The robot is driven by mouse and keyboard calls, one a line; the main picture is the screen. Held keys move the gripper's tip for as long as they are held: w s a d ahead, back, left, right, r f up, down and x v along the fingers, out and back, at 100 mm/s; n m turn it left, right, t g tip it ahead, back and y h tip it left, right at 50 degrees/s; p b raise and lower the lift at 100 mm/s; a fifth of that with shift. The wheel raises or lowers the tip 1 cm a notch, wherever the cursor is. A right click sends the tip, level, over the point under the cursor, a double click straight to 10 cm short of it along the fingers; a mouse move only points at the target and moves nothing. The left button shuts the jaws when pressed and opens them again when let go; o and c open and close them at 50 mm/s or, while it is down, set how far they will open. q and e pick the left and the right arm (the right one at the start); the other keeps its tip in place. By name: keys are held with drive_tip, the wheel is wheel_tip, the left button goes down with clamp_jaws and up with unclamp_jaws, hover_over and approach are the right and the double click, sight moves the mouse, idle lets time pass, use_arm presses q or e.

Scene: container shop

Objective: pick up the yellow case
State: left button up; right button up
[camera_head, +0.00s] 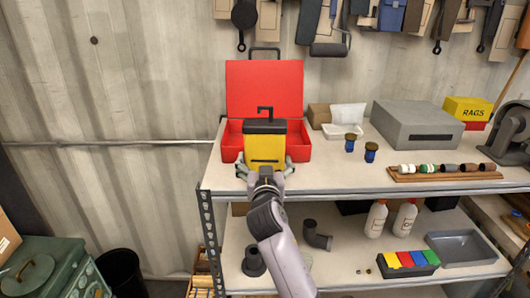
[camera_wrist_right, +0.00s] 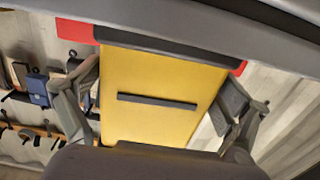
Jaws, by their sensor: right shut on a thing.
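The yellow case (camera_head: 265,148) has a black top edge and a black handle, and stands upright in front of the open red toolbox (camera_head: 264,88) in the head view. My right gripper (camera_head: 265,170) is shut on the yellow case, with a finger at each side of it. In the right wrist view the yellow case (camera_wrist_right: 160,90) fills the middle, with a dark bar across its face, between the fingers of my right gripper (camera_wrist_right: 165,100). The case hides part of the toolbox's inside. My left gripper is not in view.
The shelf top (camera_head: 330,178) is bare at the front. To the right stand two blue jars (camera_head: 371,152), a grey case (camera_head: 418,124), a wooden rack of rolls (camera_head: 445,171) and a yellow RAGS box (camera_head: 467,109). The lower shelf (camera_head: 340,265) holds bottles and colored bins.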

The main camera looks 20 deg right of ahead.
drive_tip(key=shift+f, duration=0.25)
drive_tip(key=shift+r, duration=0.35)
use_arm(q)
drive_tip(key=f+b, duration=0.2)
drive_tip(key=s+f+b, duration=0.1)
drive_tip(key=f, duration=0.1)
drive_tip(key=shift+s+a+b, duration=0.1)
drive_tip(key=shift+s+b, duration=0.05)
drive_tip(key=shift+b, duration=0.2)
use_arm(e)
wheel_tip(320, 180, up, 20)
drive_tip(key=shift+w+f, duration=0.1)
drive_tip(key=shift+f, duration=0.05)
